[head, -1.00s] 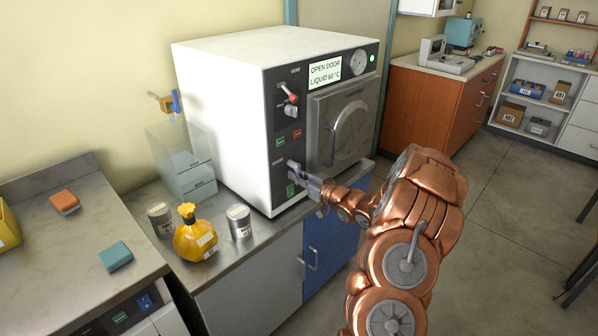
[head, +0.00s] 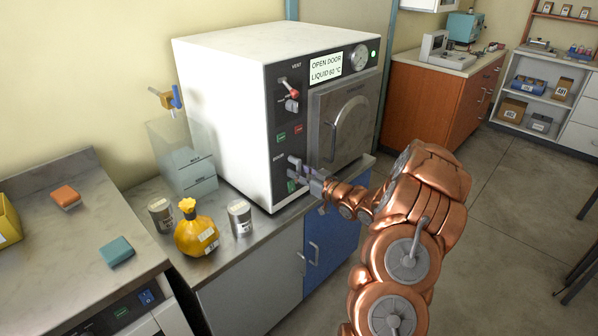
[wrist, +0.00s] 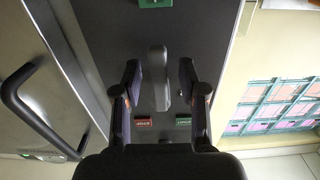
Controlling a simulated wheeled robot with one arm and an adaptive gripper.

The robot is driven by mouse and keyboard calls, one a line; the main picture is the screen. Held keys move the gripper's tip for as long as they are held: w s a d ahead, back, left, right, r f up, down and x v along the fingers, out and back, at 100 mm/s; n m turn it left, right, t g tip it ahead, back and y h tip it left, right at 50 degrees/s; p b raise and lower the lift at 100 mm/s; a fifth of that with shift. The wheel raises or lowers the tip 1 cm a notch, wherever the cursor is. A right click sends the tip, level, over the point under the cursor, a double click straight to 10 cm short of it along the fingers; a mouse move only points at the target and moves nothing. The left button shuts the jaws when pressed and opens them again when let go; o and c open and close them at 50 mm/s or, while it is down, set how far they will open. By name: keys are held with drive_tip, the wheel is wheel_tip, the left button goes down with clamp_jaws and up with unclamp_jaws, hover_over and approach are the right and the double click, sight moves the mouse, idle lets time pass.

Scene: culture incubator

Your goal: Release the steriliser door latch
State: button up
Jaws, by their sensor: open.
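The steriliser (head: 218,105) is a white box on the bench with a dark front panel. Its door (head: 345,120) looks shut and has a curved handle, which also shows in the wrist view (wrist: 30,100). A grey latch lever (wrist: 158,78) on the panel lies lengthwise between the fingers of my gripper (wrist: 160,90). Gaps show on both sides of the lever. In the head view, my gripper (head: 308,174) is at the lower panel, partly covering the latch. The display (head: 325,67) reads "OPEN DOOR LIQUID 60 °C".
A red-tipped vent lever (head: 290,90) is higher on the panel, above green and red labels. A yellow tied bag (head: 196,232), two tins (head: 240,217) and a clear container (head: 190,165) stand on the bench left of my gripper.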

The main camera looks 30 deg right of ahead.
drive_tip(key=v, duration=1.1)
drive_tip(key=shift+s, duration=0.25)
drive_tip(key=shift+w+d, duration=0.1)
drive_tip(key=a+r+m+g+h+p, duration=0.1)
drive_tip(key=a+r+g+h+p, duration=0.25)
drive_tip(key=a+g+h, duration=0.35)
drive_tip(key=s+a+r+g+y, duration=0.1)
drive_tip(key=s+a+r+g, duration=0.2)
drive_tip(key=s+a, duration=0.4)
drive_tip(key=s+a+r+m+g+y+p, duration=0.1)
drive_tip(key=s+a+g, duration=0.4)
drive_tip(key=s, duration=1.2)
drive_tip(key=s+a+r+g+y+p, duration=0.1)
drive_tip(key=s+a+r+g, duration=0.3)
drive_tip(key=s+a, duration=0.7)
drive_tip(key=shift+s+r, duration=0.3)
drive_tip(key=shift+s, duration=0.3)
